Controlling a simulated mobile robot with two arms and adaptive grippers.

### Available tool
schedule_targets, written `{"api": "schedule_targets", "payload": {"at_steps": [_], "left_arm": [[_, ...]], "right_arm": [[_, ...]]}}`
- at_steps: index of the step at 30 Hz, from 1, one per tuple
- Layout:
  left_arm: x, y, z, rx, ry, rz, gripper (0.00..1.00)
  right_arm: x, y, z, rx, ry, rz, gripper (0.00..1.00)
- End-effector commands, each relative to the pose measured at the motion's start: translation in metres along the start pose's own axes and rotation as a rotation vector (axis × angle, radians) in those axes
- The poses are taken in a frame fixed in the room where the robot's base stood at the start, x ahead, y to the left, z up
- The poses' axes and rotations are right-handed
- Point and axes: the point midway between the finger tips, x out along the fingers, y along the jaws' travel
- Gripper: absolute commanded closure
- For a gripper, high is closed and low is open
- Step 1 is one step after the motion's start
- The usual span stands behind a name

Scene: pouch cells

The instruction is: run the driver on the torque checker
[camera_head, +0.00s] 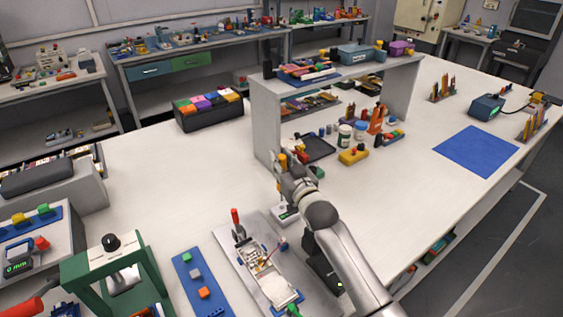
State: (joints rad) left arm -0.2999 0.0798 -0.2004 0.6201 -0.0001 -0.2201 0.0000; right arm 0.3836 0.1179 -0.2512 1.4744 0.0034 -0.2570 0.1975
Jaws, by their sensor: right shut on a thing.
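My right arm comes in from the lower right, and its gripper (285,182) is shut on a slim upright tool with a yellow-orange top (283,160), which looks like the driver. The gripper and arm hide much of the tool. Directly below it stands a small device with a pale top and green base (287,215), which looks like the torque checker. The tool's lower end is at or just above this device; I cannot tell whether they touch. My left gripper is not in view.
A grey plate with a white fixture (265,262) and a red-handled clamp lies in front. A blue strip with small blocks (188,272) and a green press frame (75,270) stand left. A grey shelf (263,120) stands behind the gripper. The bench's left middle is clear.

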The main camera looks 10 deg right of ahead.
Motion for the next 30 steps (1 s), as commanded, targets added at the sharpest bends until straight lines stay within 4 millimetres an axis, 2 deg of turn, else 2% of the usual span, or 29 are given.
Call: {"api": "schedule_targets", "payload": {"at_steps": [1,16,30], "left_arm": [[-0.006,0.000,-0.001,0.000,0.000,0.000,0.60],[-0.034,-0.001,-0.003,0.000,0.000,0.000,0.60],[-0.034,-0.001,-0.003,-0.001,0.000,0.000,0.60]], "right_arm": [[0.000,0.000,-0.009,0.000,0.005,0.000,1.00],[0.000,0.000,-0.040,0.000,0.007,0.000,1.00],[-0.005,-0.003,-0.038,0.001,0.007,-0.002,1.00]]}}
